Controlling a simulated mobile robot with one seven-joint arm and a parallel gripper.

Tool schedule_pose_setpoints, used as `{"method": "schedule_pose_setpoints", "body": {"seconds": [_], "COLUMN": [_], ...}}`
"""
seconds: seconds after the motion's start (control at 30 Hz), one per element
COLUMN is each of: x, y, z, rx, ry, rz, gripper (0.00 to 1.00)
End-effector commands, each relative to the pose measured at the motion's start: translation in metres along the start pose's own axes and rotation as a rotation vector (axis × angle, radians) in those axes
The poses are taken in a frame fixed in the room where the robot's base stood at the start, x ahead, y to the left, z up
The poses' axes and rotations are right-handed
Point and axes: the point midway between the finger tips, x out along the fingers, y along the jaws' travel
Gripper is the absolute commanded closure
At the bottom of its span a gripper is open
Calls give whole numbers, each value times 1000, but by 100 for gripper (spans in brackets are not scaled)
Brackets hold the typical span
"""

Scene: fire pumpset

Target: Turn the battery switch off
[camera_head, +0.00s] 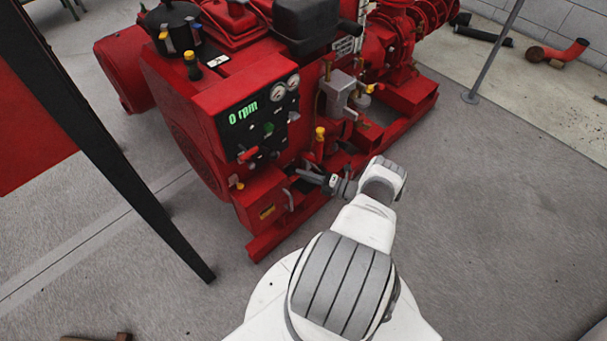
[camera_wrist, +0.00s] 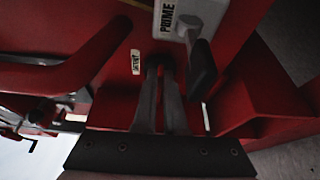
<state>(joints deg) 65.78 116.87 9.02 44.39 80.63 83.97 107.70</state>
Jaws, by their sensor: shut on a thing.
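My gripper (camera_head: 303,175) reaches the lower side of the red pumpset (camera_head: 175,105) in the head view, beside the panel reading "0 rpm". In the wrist view its two fingers (camera_wrist: 160,72) point at a red surface, with their tips close together on a small dark part. This part appears to be the battery switch, but the fingers hide most of it, so its position cannot be told. A small pale label (camera_wrist: 135,62) sits just left of the tips; its text is too small to read surely.
A grey box marked PRIME (camera_wrist: 180,18) with a dark lever (camera_wrist: 202,68) is close on the right of my fingers. A red pipe (camera_wrist: 45,75) is on the left. A black post (camera_head: 125,170) stands left in the head view. The floor (camera_head: 500,200) at right is clear.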

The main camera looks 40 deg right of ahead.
Motion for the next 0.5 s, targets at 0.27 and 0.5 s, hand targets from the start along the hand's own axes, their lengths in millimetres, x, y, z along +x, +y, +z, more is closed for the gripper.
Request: {"method": "schedule_pose_setpoints", "body": {"seconds": [0.27,0.5], "x": [1,0], "y": [-1,-1], "z": [-1,-1], "rx": [44,46], "ry": [1,0], "rz": [18,19], "gripper": [100,100]}}
